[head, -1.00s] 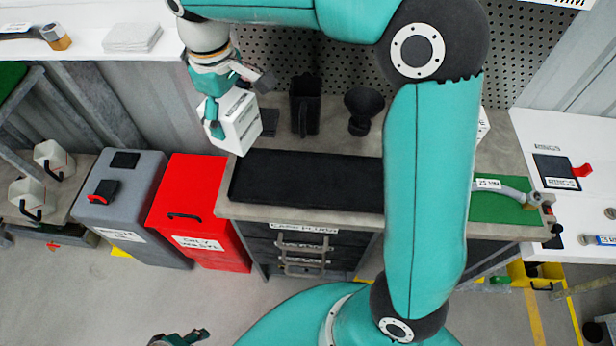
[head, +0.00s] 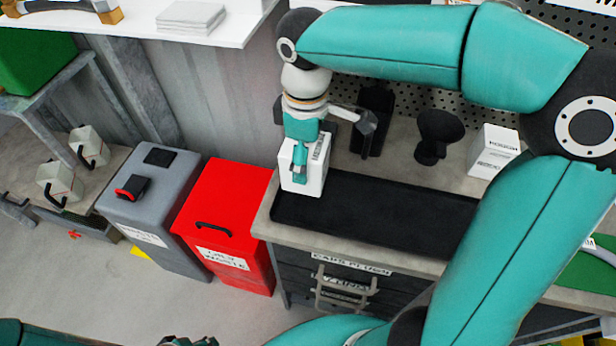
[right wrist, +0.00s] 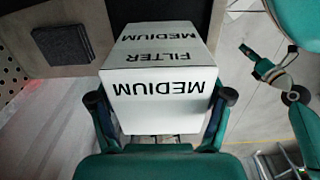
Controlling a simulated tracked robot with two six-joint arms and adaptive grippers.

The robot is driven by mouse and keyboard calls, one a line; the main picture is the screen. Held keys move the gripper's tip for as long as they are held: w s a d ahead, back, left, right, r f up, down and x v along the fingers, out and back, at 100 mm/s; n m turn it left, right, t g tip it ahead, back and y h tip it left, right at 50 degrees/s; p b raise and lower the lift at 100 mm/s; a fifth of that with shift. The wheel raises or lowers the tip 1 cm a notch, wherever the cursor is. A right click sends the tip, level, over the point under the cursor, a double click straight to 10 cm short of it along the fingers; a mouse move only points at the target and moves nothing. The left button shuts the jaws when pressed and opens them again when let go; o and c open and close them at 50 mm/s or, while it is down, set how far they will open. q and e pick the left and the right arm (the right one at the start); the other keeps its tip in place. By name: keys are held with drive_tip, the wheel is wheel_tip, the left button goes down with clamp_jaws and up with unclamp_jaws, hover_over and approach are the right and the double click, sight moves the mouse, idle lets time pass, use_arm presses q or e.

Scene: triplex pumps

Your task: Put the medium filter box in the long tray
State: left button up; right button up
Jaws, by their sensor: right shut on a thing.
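The white medium filter box (head: 314,180), marked FILTER MEDIUM in the right wrist view (right wrist: 160,92), is between the fingers of my right gripper (head: 300,165). That gripper is shut on it, with one finger on each side in the right wrist view (right wrist: 160,112). The long tray (head: 385,215) is black and shallow and lies along the bench top. The box appears upright at the tray's left end; I cannot tell whether it touches the tray floor. My left gripper (head: 190,341) shows only partly at the bottom edge, and its opening is unclear.
A second white box (head: 494,152) stands behind the tray on the bench (head: 264,222). A dark funnel-like cup (head: 436,135) and a black holder (head: 372,120) stand behind the tray too. A red bin (head: 228,215) and a grey bin (head: 155,205) stand left of the bench.

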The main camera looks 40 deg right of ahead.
drive_tip(key=shift+f, duration=3.05)
drive_tip(key=shift+f+b, duration=0.15)
drive_tip(key=shift+b, duration=0.2)
drive_tip(key=o, duration=1.3)
drive_tip(key=shift+o, duration=0.2)
drive_tip(key=shift+r, duration=0.25)
wheel_tip(320, 180, up, 12)
drive_tip(key=shift+f+p, duration=0.1)
drive_tip(key=shift+p, duration=0.75)
